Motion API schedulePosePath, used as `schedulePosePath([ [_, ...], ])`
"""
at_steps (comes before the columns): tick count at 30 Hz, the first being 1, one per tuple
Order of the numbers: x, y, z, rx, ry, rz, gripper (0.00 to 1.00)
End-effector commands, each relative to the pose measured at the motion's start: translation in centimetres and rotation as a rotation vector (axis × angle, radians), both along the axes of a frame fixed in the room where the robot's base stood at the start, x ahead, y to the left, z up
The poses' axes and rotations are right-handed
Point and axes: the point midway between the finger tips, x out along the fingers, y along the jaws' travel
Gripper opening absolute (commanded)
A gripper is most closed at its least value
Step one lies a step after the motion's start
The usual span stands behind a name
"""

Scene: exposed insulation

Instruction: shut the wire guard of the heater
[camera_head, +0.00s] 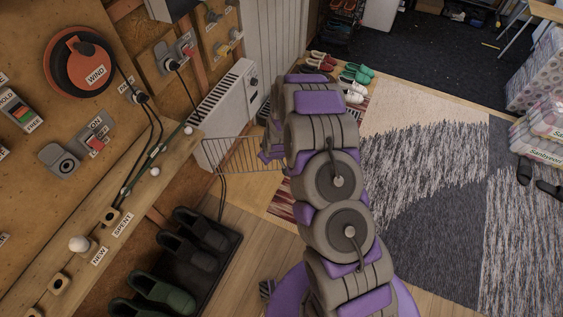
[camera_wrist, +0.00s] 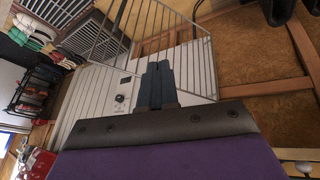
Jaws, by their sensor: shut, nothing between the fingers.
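The white heater (camera_head: 225,105) stands against the wall in the head view, with a control dial near its top right. Its wire guard (camera_head: 245,154) stands open, sticking out from the heater's lower end. In the wrist view the heater (camera_wrist: 88,105) is behind my fingers, and the guard (camera_wrist: 202,62) spreads across the upper middle as thin pale bars. My gripper (camera_wrist: 157,70) is shut and empty, its dark fingers pointing toward the heater and the guard's bars. Whether they touch the guard I cannot tell. In the head view my arm hides the fingers.
A wooden ledge (camera_head: 118,215) with bulbs and cables runs along the left wall. Dark shoes on a black tray (camera_head: 222,250) lie below it. Several shoes (camera_head: 355,75) stand beyond my arm. The rug (camera_head: 430,180) to the right is mostly clear.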

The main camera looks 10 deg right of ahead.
Motion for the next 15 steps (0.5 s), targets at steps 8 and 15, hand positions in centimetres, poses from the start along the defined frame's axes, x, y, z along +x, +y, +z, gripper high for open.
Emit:
schedulePosePath([
  [8, 0.4, -2.0, -9.4, -0.112, -0.112, 0.063, 0.00],
  [15, 0.0, -3.8, -13.2, -0.176, -0.177, 0.098, 0.00],
])
